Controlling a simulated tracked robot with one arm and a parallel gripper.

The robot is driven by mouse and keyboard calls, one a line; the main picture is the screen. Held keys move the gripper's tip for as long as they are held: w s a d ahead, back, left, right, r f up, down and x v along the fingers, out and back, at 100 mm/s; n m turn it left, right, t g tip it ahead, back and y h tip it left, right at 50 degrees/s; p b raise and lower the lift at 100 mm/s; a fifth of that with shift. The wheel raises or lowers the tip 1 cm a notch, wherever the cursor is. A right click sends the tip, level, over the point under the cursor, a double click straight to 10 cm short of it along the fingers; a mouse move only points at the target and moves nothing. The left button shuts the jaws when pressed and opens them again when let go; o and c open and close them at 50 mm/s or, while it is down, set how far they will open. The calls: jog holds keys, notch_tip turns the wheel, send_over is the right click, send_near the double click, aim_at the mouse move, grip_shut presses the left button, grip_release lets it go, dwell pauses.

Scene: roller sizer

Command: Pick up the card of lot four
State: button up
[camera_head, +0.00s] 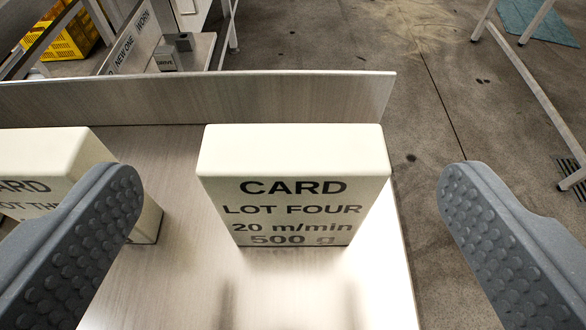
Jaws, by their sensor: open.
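The card of lot four (293,185) is a thick cream block standing upright on a pale metal shelf. Its face reads "CARD LOT FOUR 20 m/min 500 g". My gripper (300,205) is open, with one grey studded finger to the left of the card and one to the right. Neither finger touches it in this view. The left finger overlaps a second cream card (60,150) in the picture, whose visible words read "ARD" and "LOT TH"; the rest is hidden.
The shelf (180,285) has a raised back wall (200,98) behind the cards and ends just right of the lot four card.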

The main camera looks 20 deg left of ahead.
aim_at(294, 165)
jog(key=shift+x, duration=2.45)
jog(key=shift+d, duration=0.1)
jog(key=c, duration=1.1)
